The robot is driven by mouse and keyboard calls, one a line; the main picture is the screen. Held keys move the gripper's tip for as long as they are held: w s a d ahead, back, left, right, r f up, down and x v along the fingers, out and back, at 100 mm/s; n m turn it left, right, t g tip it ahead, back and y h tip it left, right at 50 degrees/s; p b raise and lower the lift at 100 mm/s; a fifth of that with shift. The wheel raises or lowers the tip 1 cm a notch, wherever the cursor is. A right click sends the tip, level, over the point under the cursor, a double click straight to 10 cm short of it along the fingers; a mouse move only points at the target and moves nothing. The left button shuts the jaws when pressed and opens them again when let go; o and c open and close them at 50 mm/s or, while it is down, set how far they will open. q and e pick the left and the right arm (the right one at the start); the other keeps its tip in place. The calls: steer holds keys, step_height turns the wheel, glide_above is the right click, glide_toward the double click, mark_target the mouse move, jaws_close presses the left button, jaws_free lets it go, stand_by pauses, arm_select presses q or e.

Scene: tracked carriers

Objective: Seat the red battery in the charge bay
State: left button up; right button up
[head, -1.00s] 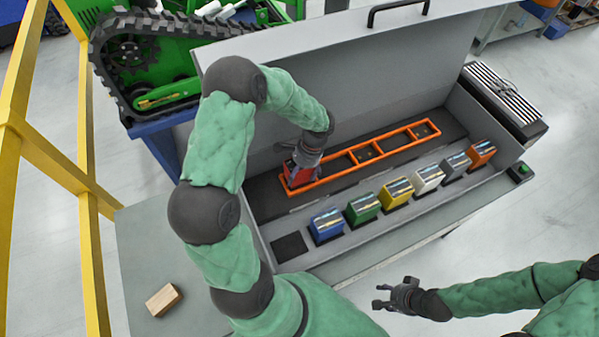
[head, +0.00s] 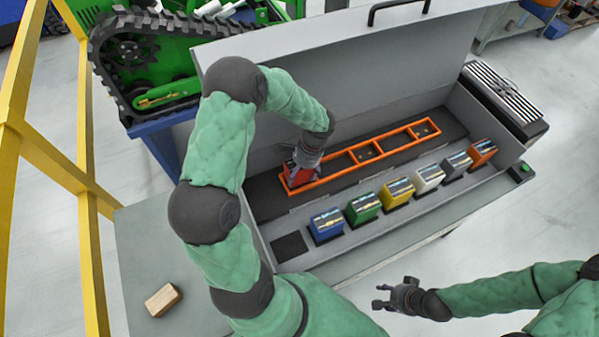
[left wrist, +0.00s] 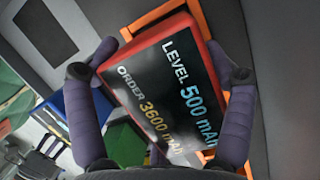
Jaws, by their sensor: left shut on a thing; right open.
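The red battery (head: 297,176) is at the left end of the orange frame (head: 335,171) in the grey case. In the left wrist view the red battery (left wrist: 170,85) shows a dark label reading "LEVEL 500 mAh" and "ORDER 3600 mAh". My left gripper (head: 302,166) is shut on it, with one finger on each side; the fingers also show in the left wrist view (left wrist: 160,75). An orange frame edge (left wrist: 160,17) shows beside the battery. How deep the battery sits is hidden. My right gripper (head: 383,296) is open and empty, in front of the case.
Blue (head: 327,225), green (head: 363,207), yellow (head: 397,191), white, grey and orange batteries stand in a row on the case's front ledge. An empty dark slot (head: 289,246) is left of the blue one. A wooden block (head: 163,299) lies on the grey table at left.

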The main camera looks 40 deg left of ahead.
mark_target(304, 175)
arm_select(q)
steer(key=shift+f, duration=0.25)
steer(key=shift+s+d+f+b, duration=0.2)
steer(key=shift+d+f+b, duration=0.15)
steer(key=shift+f+b, duration=0.35)
steer(key=o, duration=1.6)
steer(key=shift+s+d+v, duration=0.1)
steer(key=shift+d+v, duration=0.05)
steer(key=shift+v, duration=1.3)
steer(key=shift+s+d+v, duration=0.1)
steer(key=shift+v, duration=1.3)
steer(key=shift+d+v, duration=0.15)
steer(key=shift+v, duration=1.3)
